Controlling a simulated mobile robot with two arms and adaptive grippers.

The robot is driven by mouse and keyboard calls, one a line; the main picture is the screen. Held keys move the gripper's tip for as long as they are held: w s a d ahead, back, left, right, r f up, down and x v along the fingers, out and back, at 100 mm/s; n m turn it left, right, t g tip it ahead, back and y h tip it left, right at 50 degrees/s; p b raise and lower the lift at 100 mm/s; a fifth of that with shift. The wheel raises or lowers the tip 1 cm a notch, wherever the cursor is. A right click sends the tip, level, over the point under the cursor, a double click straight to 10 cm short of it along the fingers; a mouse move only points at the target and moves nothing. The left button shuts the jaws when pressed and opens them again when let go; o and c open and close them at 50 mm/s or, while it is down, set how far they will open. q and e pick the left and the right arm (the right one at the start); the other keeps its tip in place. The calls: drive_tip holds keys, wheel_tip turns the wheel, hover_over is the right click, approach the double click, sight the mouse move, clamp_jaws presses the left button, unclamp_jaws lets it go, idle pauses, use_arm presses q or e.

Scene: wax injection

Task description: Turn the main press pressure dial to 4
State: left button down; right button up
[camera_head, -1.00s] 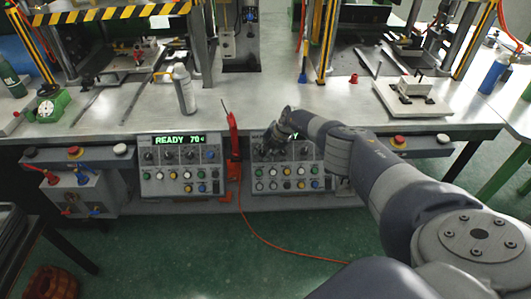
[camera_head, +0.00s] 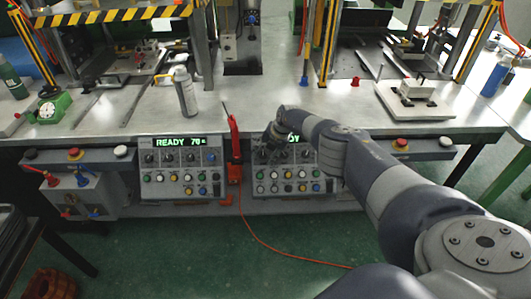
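Two control panels hang under the front edge of the bench. The left panel (camera_head: 181,168) shows "READY 70" in green above a row of black dials and rows of coloured buttons. The right panel (camera_head: 288,180) has similar dials and buttons; my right arm covers most of its display and part of its dial row. My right gripper (camera_head: 268,152) is small and dark in front of the upper left dials of the right panel. I cannot tell whether its fingers touch a dial or are open or shut. Which dial is the main press pressure dial cannot be read.
An orange-handled tool (camera_head: 233,135) hangs between the panels, with an orange cable running to the floor. A spray can (camera_head: 184,92) stands on the bench.

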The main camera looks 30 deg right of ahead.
sight(264, 155)
drive_tip(key=shift+r, duration=0.1)
drive_tip(key=shift+d+r, duration=0.15)
drive_tip(key=shift+r, duration=0.45)
drive_tip(key=shift+s+r, duration=0.6)
drive_tip(key=shift+r, duration=0.1)
drive_tip(key=a+v, duration=0.1)
drive_tip(key=v, duration=0.8)
drive_tip(key=shift+d, duration=0.5)
